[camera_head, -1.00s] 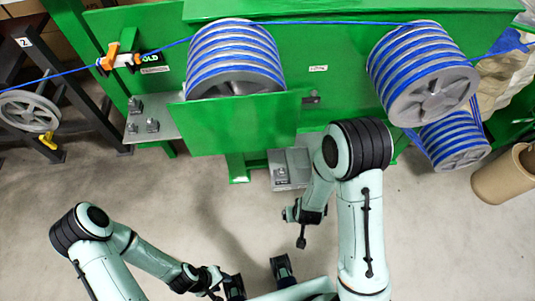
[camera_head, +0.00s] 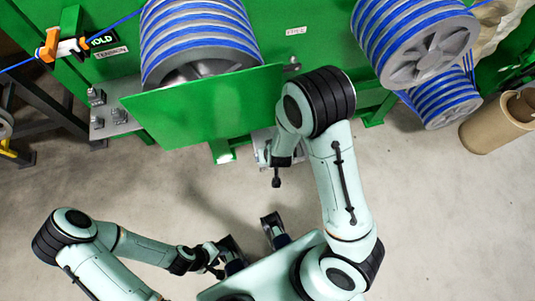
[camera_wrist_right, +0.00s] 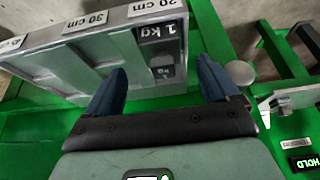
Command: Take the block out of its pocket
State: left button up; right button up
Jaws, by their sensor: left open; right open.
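My left gripper (camera_head: 253,234) is open and empty, low in the head view, away from the rack.
A green panel (camera_head: 205,108) and a green frame with blue cable drums (camera_head: 200,40) (camera_head: 418,42) stand behind my right arm. An orange clamp (camera_head: 48,45) is on the cable at the left. A cardboard tube (camera_head: 497,122) stands at the right. The floor is clear.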

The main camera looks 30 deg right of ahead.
jog(key=x, duration=0.2)
jog(key=b+x, duration=0.1)
jog(key=x, duration=0.2)
jog(key=shift+w, duration=0.35)
jog(key=shift+r, duration=0.1)
grip_shut()
